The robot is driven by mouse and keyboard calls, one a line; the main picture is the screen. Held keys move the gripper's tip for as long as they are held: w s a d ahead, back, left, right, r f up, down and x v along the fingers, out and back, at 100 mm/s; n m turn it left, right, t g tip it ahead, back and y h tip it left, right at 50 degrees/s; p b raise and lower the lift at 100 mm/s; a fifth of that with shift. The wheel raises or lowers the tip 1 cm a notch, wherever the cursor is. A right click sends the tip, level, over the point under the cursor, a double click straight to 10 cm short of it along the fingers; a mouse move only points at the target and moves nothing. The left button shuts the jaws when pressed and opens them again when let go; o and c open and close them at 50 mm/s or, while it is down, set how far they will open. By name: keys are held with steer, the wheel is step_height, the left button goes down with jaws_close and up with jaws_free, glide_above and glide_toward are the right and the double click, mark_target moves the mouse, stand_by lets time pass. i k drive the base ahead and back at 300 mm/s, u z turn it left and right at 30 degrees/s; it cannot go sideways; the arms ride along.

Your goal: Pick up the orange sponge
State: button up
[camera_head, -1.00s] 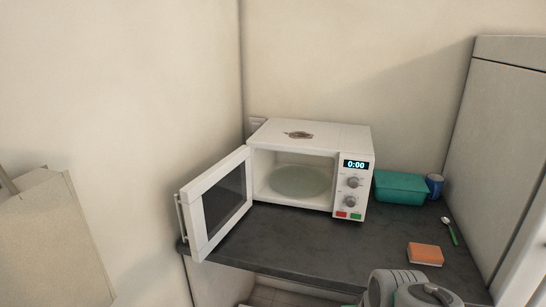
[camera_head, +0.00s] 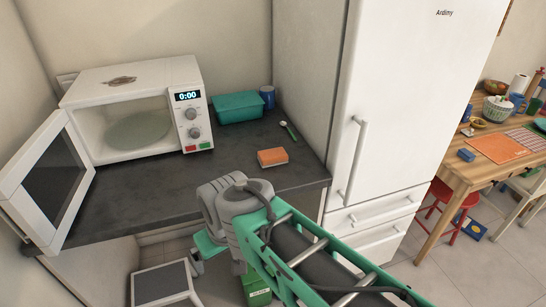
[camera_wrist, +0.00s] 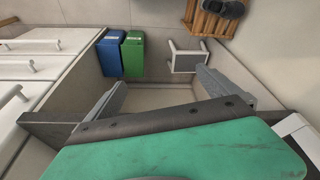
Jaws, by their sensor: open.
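The orange sponge (camera_head: 272,157) lies flat on the dark counter (camera_head: 180,187), near its front edge and right of the microwave in the head view. My gripper (camera_wrist: 161,78) is open and empty in the wrist view, its two grey fingers spread apart above the floor area. In the head view my arm hangs in front of the counter, with the wrist below and left of the sponge and apart from it. The fingertips are hard to make out there. The sponge does not show in the wrist view.
The microwave (camera_head: 145,115) stands at left with its door (camera_head: 50,175) swung open. A teal container (camera_head: 238,107), blue mug (camera_head: 267,96) and green-and-white spoon (camera_head: 289,131) lie behind the sponge. The tall fridge (camera_head: 400,110) bounds the right. Blue (camera_wrist: 109,53) and green (camera_wrist: 133,53) bins stand below.

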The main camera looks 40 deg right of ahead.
mark_target(278, 156)
steer(key=k, duration=0.5)
steer(key=u, duration=2.25)
steer(key=k, duration=1.05)
steer(key=z, duration=1.2)
steer(key=i, duration=1)
steer(key=u, duration=0.05)
